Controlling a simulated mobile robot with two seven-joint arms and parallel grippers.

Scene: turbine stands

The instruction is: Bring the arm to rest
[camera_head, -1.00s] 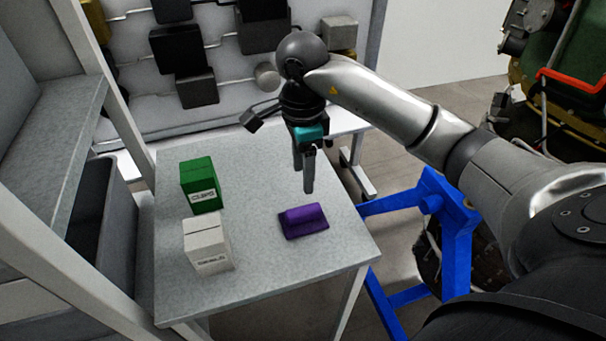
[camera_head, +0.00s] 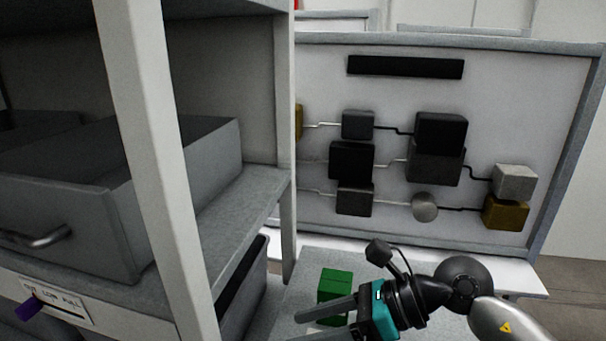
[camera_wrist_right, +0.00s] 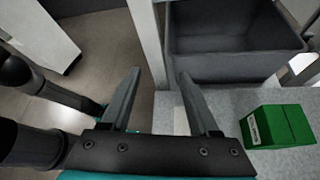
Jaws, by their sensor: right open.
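My right gripper (camera_head: 297,328) is at the bottom of the head view, its fingers pointing left over the table (camera_head: 285,298). It is open, with nothing between its fingers in the right wrist view (camera_wrist_right: 159,73). A green box (camera_head: 335,282) stands on the table just behind the fingers. In the wrist view the green box (camera_wrist_right: 285,125) is to the right, apart from the fingers. The white box is mostly hidden or out of frame. The purple block on the table is not in view. My left gripper is not in view.
A grey shelf with a handled drawer (camera_head: 70,225) and a white post (camera_head: 150,150) fill the left. A small purple object (camera_head: 32,307) is by the drawer label. A dark bin (camera_wrist_right: 235,75) stands beyond the fingers. A panel with blocks (camera_head: 400,90) is behind.

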